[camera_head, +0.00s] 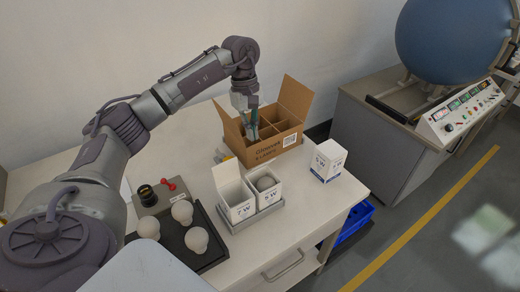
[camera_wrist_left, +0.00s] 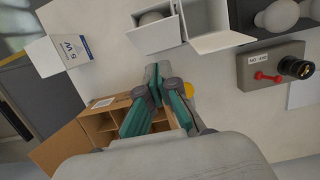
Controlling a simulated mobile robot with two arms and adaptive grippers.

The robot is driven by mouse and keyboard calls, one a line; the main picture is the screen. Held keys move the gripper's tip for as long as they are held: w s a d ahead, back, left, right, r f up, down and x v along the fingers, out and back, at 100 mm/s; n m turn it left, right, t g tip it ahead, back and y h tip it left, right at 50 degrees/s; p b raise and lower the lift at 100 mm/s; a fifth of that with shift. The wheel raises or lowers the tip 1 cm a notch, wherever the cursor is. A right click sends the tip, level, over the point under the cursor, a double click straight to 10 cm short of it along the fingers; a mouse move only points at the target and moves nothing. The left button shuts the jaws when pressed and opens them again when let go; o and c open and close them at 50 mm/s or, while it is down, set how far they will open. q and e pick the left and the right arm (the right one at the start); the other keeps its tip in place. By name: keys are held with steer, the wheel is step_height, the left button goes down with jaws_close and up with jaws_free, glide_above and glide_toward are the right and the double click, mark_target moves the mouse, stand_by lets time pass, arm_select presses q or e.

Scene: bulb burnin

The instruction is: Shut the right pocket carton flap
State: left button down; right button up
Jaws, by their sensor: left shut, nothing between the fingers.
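The right pocket carton (camera_head: 267,196) is white and open at the top, with a round pale bulb (camera_head: 265,183) inside. It also shows in the left wrist view (camera_wrist_left: 153,37) at the top; I cannot clearly tell its flap from its back wall. The left pocket carton (camera_head: 239,207) stands beside it with its flap (camera_head: 226,171) raised. Both sit in a grey tray (camera_head: 257,217). My left gripper (camera_head: 253,136) points down over the brown divided box, behind the pocket cartons and apart from them. Its fingers (camera_wrist_left: 157,82) are shut and empty. My right gripper is not in view.
The brown box (camera_head: 263,154) has raised flaps around my left gripper. A closed white 5 W carton (camera_head: 327,163) stands to the right. Several bulbs (camera_head: 182,211) rest in a dark tray at front left, beside a grey device (camera_head: 152,201). The tabletop at front right is clear.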

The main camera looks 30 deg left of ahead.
arm_select(q)
steer(key=d+f, duration=0.1)
steer(key=d+f+p, duration=0.1)
steer(key=f, duration=0.1)
steer(key=s+d+f+p, duration=0.1)
steer(key=shift+f, duration=0.2)
steer(key=shift+s+d+f+p, duration=0.2)
steer(key=shift+d+f+p, duration=0.1)
steer(key=shift+d+f, duration=0.15)
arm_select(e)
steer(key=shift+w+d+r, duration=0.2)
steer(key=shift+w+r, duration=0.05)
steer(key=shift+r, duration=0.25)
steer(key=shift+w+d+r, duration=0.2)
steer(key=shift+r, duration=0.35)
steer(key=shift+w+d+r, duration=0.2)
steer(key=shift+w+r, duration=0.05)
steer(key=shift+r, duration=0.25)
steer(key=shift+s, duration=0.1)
